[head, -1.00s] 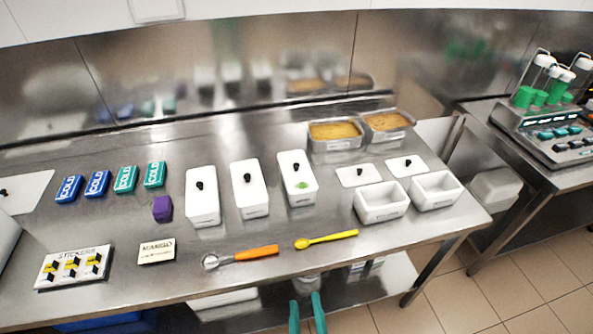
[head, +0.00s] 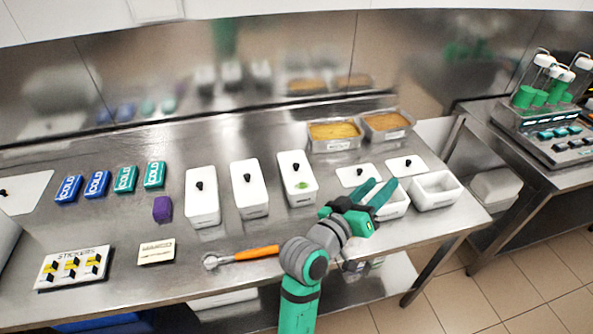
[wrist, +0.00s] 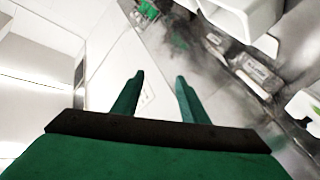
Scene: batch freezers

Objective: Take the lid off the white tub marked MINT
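Three white tubs with white lids and black knobs stand in a row. The right one (head: 305,197) has a green leaf-like mark on its lid (head: 291,158). Its black knob (head: 296,167) is bare and the lid sits on the tub. The middle tub (head: 252,207) and left tub (head: 203,215) are also lidded. Their front labels are too small to read, so I cannot confirm the word MINT. My gripper (head: 382,184) is open and empty, right of the leaf-marked tub, over an open white tub. In the wrist view my gripper's fingers (wrist: 159,82) are apart with nothing between them.
Two open white tubs (head: 452,192) stand at the right, with two loose lids (head: 405,166) behind them. Metal pans of orange food (head: 336,145) are at the back. An orange-handled tool (head: 256,253) lies in front. A purple block (head: 162,209) sits left of the tubs.

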